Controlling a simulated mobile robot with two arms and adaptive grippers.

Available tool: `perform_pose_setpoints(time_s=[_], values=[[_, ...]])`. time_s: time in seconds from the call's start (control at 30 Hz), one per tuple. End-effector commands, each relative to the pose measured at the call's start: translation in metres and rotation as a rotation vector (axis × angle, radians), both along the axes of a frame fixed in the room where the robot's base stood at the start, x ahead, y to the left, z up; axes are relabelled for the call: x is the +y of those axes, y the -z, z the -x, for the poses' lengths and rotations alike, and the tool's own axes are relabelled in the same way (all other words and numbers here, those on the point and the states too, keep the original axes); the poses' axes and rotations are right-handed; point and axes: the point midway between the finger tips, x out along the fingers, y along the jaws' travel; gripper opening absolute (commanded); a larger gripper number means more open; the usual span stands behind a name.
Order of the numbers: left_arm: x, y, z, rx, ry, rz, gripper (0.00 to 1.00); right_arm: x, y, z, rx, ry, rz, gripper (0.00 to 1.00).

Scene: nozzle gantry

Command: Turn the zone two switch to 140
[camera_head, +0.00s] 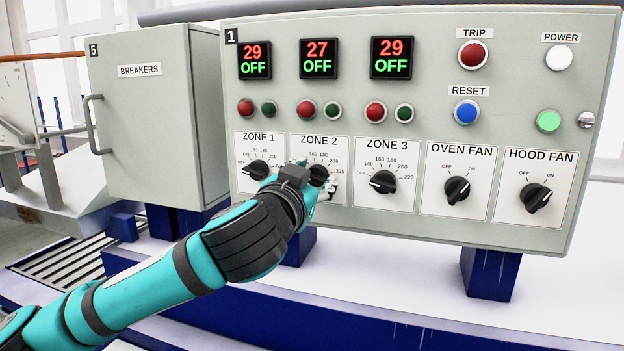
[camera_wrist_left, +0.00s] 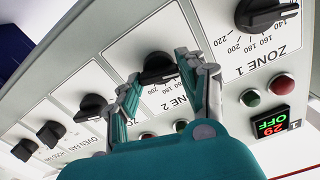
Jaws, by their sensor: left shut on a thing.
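The black zone 2 switch (camera_head: 319,174) sits on the control panel (camera_head: 440,230) under the ZONE 2 label. Its dial marks show partly above it; my gripper hides the rest. My left gripper (camera_head: 315,180) is at this switch, with its fingers on either side of the knob, shut on it. In the left wrist view the zone 2 switch (camera_wrist_left: 157,68) lies at the tips of my left gripper (camera_wrist_left: 158,85). Where its pointer aims cannot be told. The zone 2 display (camera_head: 318,58) reads 27 and OFF. My right gripper is not in view.
The zone 1 switch (camera_head: 256,171) is close on the left, and the zone 3 switch (camera_head: 383,181) on the right. Oven fan (camera_head: 457,190) and hood fan (camera_head: 536,197) switches are farther right. A grey breakers cabinet (camera_head: 140,120) stands left of the panel.

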Motion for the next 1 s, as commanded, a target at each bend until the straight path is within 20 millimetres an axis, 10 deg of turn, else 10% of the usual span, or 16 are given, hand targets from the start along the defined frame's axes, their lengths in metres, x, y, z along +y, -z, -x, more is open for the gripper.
perform_pose_setpoints(time_s=[1.0], values=[[-0.0014, 0.0005, 0.0006, -0.152, -0.001, -0.468, 0.08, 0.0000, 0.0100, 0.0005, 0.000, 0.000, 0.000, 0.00]])
